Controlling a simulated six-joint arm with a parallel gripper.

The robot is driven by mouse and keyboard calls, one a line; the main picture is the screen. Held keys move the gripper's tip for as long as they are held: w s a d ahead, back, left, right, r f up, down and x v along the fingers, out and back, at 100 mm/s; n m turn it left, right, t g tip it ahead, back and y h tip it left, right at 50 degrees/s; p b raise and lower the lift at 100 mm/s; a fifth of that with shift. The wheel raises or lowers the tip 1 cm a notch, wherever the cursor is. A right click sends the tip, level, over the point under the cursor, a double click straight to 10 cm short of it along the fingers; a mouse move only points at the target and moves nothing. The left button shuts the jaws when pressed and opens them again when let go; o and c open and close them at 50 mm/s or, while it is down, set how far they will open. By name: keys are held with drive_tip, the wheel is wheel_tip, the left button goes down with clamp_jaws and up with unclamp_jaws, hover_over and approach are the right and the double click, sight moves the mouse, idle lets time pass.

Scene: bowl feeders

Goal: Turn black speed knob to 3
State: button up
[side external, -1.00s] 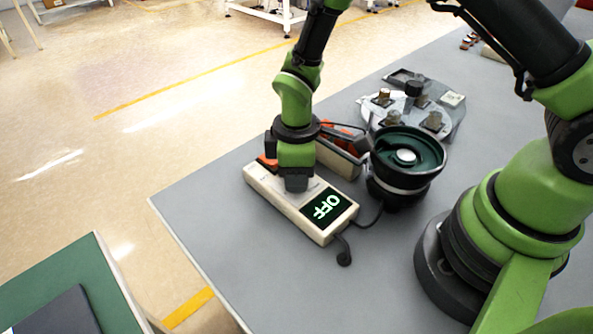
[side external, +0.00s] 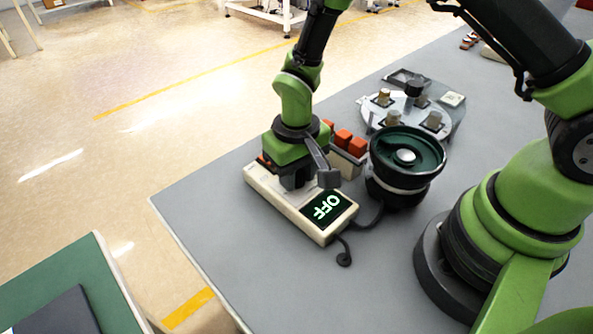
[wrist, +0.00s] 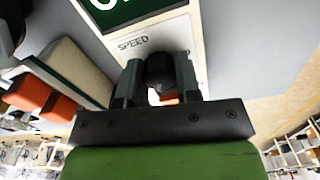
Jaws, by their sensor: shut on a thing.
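In the wrist view the black speed knob (wrist: 161,72) sits below the printed word "SPEED" on the box's face. My gripper (wrist: 158,80) is shut on the knob, with one finger on each side of it. In the side view my gripper (side external: 294,180) is low over the box and hides the knob. The pointer or scale of the knob cannot be made out.
A dark green feeder bowl (side external: 408,150) stands right of the box, joined to it by a cable. Orange blocks (side external: 343,138) sit in a holder close behind my gripper. A grey plate with pegs (side external: 450,118) lies farther back. The table front is clear.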

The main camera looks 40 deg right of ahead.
drive_tip(key=shift+m, duration=2.3)
drive_tip(key=o, duration=0.9)
drive_tip(key=shift+o, duration=0.2)
wheel_tip(320, 180, up, 10)
drive_tip(key=shift+r, duration=0.15)
wheel_tip(320, 180, up, 6)
drive_tip(key=t, duration=0.1)
hover_over(297, 172)
drive_tip(key=s+d, duration=0.2)
drive_tip(key=s+d+r+n+t+y, duration=0.1)
drive_tip(key=s+d+r+t, duration=0.1)
drive_tip(key=s+r, duration=0.3)
drive_tip(key=s+d+r+n+t+y, duration=0.1)
drive_tip(key=s+d+r+t, duration=0.1)
drive_tip(key=s+r+t, duration=0.2)
drive_tip(key=s+r, duration=0.2)
drive_tip(key=s, duration=0.2)
drive_tip(key=shift+s, duration=0.2)
